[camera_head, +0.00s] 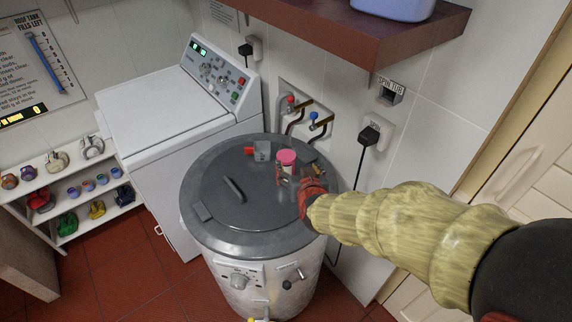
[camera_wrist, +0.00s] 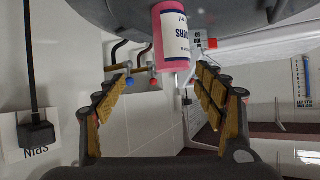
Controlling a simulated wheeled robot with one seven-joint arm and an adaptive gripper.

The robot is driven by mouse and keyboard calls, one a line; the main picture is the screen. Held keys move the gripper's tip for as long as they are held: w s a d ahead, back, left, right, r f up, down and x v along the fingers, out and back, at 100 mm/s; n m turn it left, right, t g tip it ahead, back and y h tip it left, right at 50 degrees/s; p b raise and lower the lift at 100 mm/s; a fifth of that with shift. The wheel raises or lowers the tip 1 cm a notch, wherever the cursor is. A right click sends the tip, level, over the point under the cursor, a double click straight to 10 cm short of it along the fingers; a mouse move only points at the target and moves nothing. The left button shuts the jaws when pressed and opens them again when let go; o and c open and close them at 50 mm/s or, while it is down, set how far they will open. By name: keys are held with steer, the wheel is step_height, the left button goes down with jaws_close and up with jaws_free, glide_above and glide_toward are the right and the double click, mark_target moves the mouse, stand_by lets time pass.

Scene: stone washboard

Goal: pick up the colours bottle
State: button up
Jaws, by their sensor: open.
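The colours bottle (camera_head: 286,157) is pink and stands on the dark grey lid of the round tub. In the wrist view, which looks upside down, the bottle (camera_wrist: 176,36) shows a white label with dark letters, partly cut off by the top edge. My gripper (camera_head: 297,183) is at the near right side of the bottle, low over the lid. In the wrist view my gripper (camera_wrist: 163,75) is open, with a finger on each side and the bottle ahead, in line with the gap. I see no finger touching it.
The tub lid (camera_head: 229,221) carries a raised handle and small items, including a red one (camera_head: 249,150), close to the bottle. A white washing machine (camera_head: 165,110) stands left. Taps (camera_head: 314,116) and a plugged cable (camera_head: 369,136) are on the wall behind, with a shelf (camera_head: 365,36) above.

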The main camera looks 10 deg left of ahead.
mark_target(286, 160)
steer(key=shift+t, duration=0.5)
steer(key=a+f, duration=0.1)
steer(key=w+a+f, duration=0.1)
steer(key=a, duration=0.1)
steer(key=shift+f, duration=0.2)
steer(key=shift+w+a+f, duration=0.15)
steer(key=shift+f, duration=0.05)
steer(key=b+x, duration=0.1)
steer(key=x, duration=0.6)
steer(key=shift+b, duration=0.4)
steer(key=shift+w, duration=0.15)
steer(key=shift+c, duration=1.3)
steer(key=shift+r, duration=0.1)
steer(key=c, duration=1.4)
